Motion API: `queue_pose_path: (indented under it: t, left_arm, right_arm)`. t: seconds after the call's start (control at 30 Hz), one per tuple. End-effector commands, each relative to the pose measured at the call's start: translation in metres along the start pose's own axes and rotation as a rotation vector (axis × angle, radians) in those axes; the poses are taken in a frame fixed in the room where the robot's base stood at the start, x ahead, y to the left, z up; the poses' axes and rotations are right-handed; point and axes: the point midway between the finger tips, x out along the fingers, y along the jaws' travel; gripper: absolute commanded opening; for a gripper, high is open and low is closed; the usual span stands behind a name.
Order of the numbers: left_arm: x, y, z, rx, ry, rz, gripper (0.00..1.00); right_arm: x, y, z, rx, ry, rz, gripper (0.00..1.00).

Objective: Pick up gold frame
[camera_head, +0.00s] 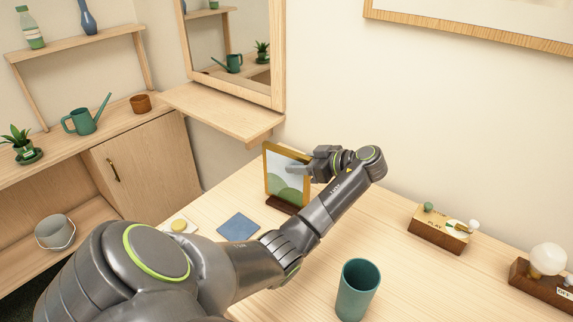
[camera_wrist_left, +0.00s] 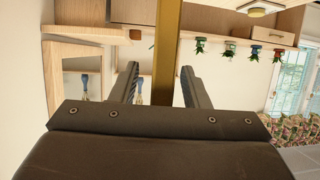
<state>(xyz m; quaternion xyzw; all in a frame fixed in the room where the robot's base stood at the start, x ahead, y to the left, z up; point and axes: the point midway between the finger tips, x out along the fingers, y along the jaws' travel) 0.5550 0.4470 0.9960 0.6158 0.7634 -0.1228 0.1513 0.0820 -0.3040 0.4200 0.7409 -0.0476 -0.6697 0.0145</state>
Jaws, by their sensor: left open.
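The gold frame (camera_head: 284,174) stands upright in a dark wooden base on the table, with a pale and green picture in it. My left gripper (camera_head: 314,165) is at the frame's right side, with its fingers by the upright edge. In the left wrist view, the frame's gold edge (camera_wrist_left: 166,45) runs upright between the two open fingers of my left gripper (camera_wrist_left: 159,75). There is a gap at each finger there. My right gripper is not in view.
On the table (camera_head: 215,193) are a blue square (camera_head: 238,226), a teal cup (camera_head: 357,289), a small wooden box (camera_head: 440,229) and a bulb lamp (camera_head: 546,262). A wooden ledge (camera_head: 222,112) and mirror stand behind the frame. The wall is close behind.

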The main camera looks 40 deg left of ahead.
Motion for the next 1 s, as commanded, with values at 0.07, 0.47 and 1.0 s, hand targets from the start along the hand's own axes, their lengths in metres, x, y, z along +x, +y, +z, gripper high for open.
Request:
queue_pose_path:
  t: [0.07, 0.47, 1.0]
  left_arm:
    - [0.0077, -0.0001, 0.0005, -0.001, 0.001, 0.0, 0.42]
    - [0.0094, -0.0001, -0.0005, 0.0, -0.001, 0.001, 0.26]
    - [0.0093, -0.0001, -0.0004, 0.0, -0.001, 0.0, 0.0]
  right_arm:
    - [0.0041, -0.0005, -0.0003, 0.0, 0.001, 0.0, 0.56]
    - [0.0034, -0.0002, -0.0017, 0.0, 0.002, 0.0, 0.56]
    - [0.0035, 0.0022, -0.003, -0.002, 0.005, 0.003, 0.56]
